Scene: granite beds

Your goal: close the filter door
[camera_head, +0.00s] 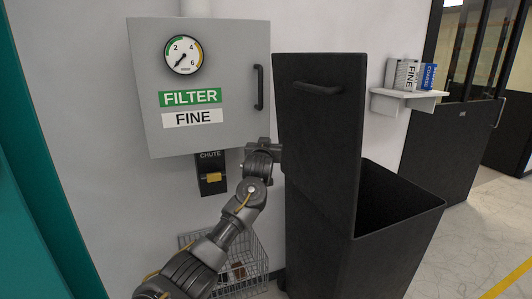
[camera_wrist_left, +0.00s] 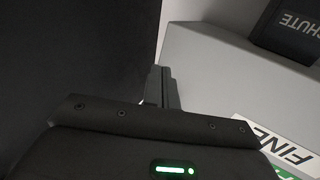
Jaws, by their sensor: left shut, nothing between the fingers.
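The filter door (camera_head: 230,130) is the grey front of a wall cabinet. It carries a round gauge (camera_head: 183,54), a green FILTER label, a white FINE label and a black vertical handle (camera_head: 259,87) on its right side. The door looks flush with the cabinet, and I see no clear gap. My left gripper (camera_head: 275,148) is just below the door's lower right corner, beside the black bin. In the left wrist view its fingers (camera_wrist_left: 160,88) are together and empty, with a grey cabinet surface (camera_wrist_left: 215,75) beside them. My right gripper is out of view.
A tall black bin (camera_head: 400,222) stands close on the right, with an upright black panel (camera_head: 318,125) beside the gripper. The chute (camera_head: 211,180) with a yellow part is below the cabinet. A wire basket (camera_head: 250,262) is lower down. A small shelf (camera_head: 405,94) holds boxes.

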